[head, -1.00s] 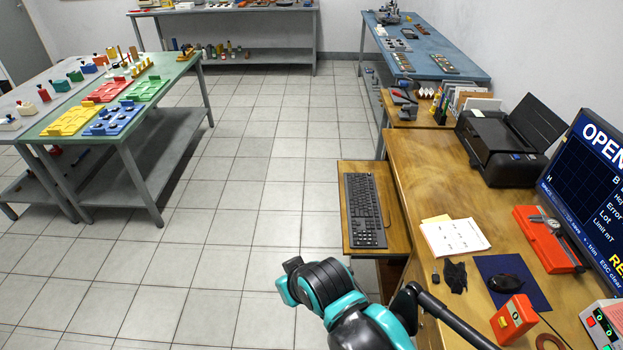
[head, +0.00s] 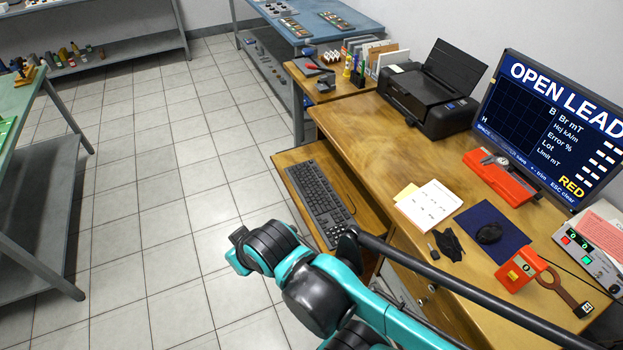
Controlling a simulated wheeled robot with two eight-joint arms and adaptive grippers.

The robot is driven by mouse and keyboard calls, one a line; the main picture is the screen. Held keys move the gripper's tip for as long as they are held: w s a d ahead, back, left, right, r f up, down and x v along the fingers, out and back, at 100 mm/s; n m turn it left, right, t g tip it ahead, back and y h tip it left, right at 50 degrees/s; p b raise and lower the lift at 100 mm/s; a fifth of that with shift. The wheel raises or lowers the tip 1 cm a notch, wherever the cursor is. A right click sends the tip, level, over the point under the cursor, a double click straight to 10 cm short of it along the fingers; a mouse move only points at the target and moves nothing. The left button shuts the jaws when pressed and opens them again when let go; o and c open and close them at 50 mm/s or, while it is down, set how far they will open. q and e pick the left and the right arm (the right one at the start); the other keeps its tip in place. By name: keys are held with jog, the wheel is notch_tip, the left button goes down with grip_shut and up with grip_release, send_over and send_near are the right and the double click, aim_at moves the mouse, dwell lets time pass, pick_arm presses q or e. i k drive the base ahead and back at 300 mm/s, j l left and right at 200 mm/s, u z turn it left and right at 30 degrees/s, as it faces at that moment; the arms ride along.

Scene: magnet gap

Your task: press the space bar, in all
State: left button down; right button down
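A black keyboard (head: 320,200) lies on a wooden pull-out tray (head: 284,160) at the left side of the desk. Its space bar is too small to make out. The keyboard's near end is close to my teal and black arm in the picture. This arm comes in from the lower right, and only its links and joints show. Neither of my grippers can be seen. A monitor (head: 545,120) at the right shows "OPEN LEAD", an empty dark grid, "RED" in yellow and a small line naming SPACE and ESC.
The wooden desk (head: 385,150) holds a printer (head: 430,95), white papers (head: 430,207), a mouse (head: 488,234) on a blue mat (head: 470,218), an orange caliper case (head: 500,180) and an orange device (head: 522,270). Tiled floor (head: 170,190) left of the tray is free.

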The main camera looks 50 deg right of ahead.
aim_at(302, 189)
jog(key=i+l+z, duration=0.1)
jog(key=i+z, duration=0.2)
jog(key=z, duration=0.15)
jog(key=i+z, duration=0.3)
jog(key=z, duration=0.2)
jog(key=i+j+z, duration=0.15)
jog(key=z, duration=0.3)
jog(key=i+j, duration=0.05)
jog(key=i, duration=0.05)
